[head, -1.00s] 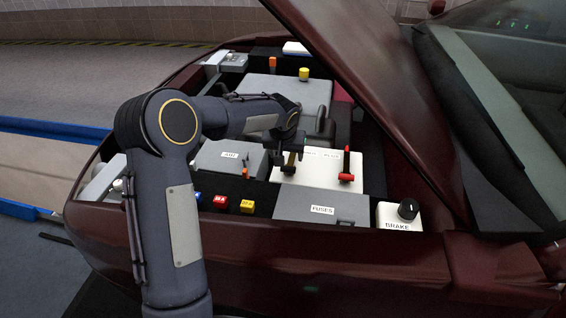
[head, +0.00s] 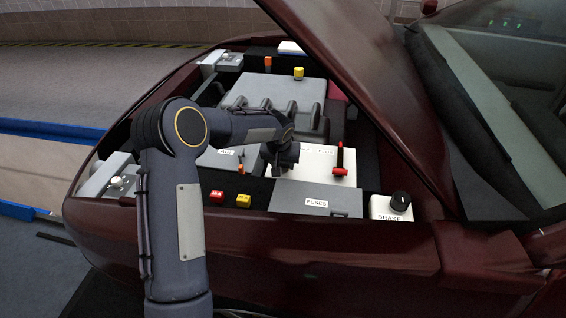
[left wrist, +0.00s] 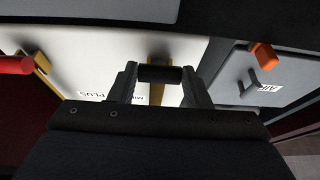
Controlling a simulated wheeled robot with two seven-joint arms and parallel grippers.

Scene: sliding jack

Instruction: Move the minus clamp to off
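The white battery top (head: 312,168) carries the MINUS and PLUS labels. The minus clamp (left wrist: 160,74) has a black handle on a brass-coloured strap and shows in the left wrist view. My left gripper (left wrist: 160,78) has its two fingers against the two ends of this handle. In the head view my left gripper (head: 280,160) is over the minus side of the battery and hides most of the clamp. The plus clamp (head: 340,160) has a red handle and stands to the right; it also shows at left in the left wrist view (left wrist: 16,65). My right gripper is in neither view.
A grey FUSES box (head: 316,203) and a BRAKE knob (head: 401,201) are at the near side. A grey AIR box (head: 222,158) with an orange-tipped lever (left wrist: 263,56) stands beside the battery. The raised hood (head: 370,90) slants across the right.

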